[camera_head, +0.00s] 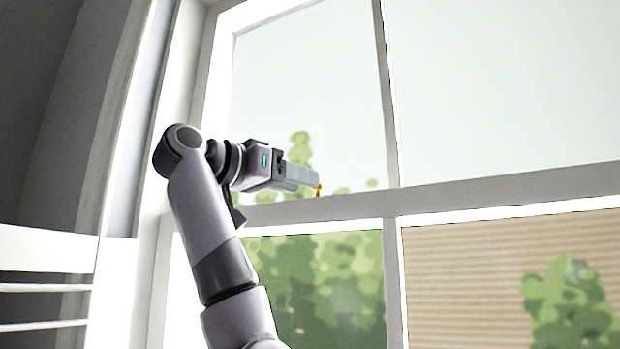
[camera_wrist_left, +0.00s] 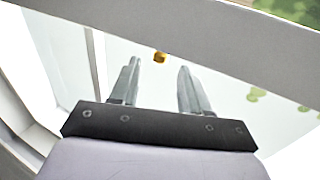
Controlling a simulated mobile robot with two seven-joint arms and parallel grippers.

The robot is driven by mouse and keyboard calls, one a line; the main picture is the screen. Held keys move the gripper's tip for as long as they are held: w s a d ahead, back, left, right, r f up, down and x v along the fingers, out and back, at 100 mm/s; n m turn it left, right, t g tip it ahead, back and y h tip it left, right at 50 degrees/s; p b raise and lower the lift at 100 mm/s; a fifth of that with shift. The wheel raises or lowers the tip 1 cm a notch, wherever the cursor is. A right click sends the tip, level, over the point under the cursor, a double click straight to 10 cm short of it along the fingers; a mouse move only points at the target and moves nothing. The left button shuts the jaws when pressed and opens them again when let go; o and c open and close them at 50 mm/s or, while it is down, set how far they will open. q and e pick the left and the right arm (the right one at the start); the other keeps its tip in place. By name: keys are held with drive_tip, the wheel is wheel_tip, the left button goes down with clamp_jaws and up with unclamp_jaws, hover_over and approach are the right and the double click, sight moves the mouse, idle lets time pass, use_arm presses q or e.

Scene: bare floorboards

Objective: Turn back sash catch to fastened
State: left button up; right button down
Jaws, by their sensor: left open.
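The sash catch (camera_head: 318,190) is a small brass-coloured piece at the window's horizontal meeting rail (camera_head: 450,196). Most of it is hidden behind my left gripper (camera_head: 316,179), whose fingertips are right at it in the head view. In the left wrist view the catch (camera_wrist_left: 160,57) shows as a small gold piece between and just beyond the two grey fingers. The left gripper (camera_wrist_left: 157,72) is open, with a clear gap between its fingers and nothing held. I cannot tell which way the catch is turned or whether a finger touches it. My right gripper is not in view.
A tall white sash window fills most of the head view, with a vertical bar (camera_head: 388,100) right of the gripper. White slats (camera_head: 45,270) stand at the lower left. The window's side frame (camera_head: 180,100) is close left of my arm.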

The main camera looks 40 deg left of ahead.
use_arm(q)
drive_tip(key=shift+w+d+p, duration=0.15)
drive_tip(key=shift+w+p, duration=0.2)
drive_tip(key=shift+w, duration=1.2)
clamp_jaws()
